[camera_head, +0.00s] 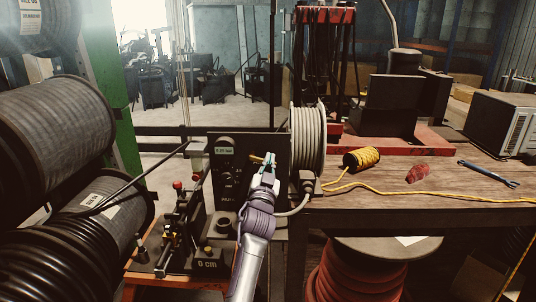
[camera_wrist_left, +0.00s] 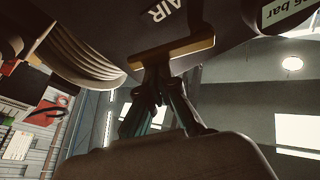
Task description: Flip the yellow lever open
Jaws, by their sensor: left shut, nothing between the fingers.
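The yellow lever (camera_head: 256,159) is on the front of the dark crimper panel (camera_head: 228,171), just left of my gripper's tips in the head view. In the left wrist view the lever (camera_wrist_left: 172,52) is a flat yellow-brown bar across the picture's middle, below the word AIR. My left gripper (camera_head: 267,161) reaches up to the panel with its fingers together and empty. In the wrist view my left gripper (camera_wrist_left: 158,73) has its fingertips right at the lever's lower edge; whether they touch is unclear. My right gripper is not in view.
A grey hose reel (camera_head: 308,138) stands right of the panel. The wooden bench (camera_head: 430,184) holds a yellow cord spool (camera_head: 362,159), a red-handled item (camera_head: 417,173) and a blue wrench (camera_head: 488,174). Large dark hose reels (camera_head: 55,125) fill the left. Red-knobbed fittings (camera_head: 178,186) stand left of the panel.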

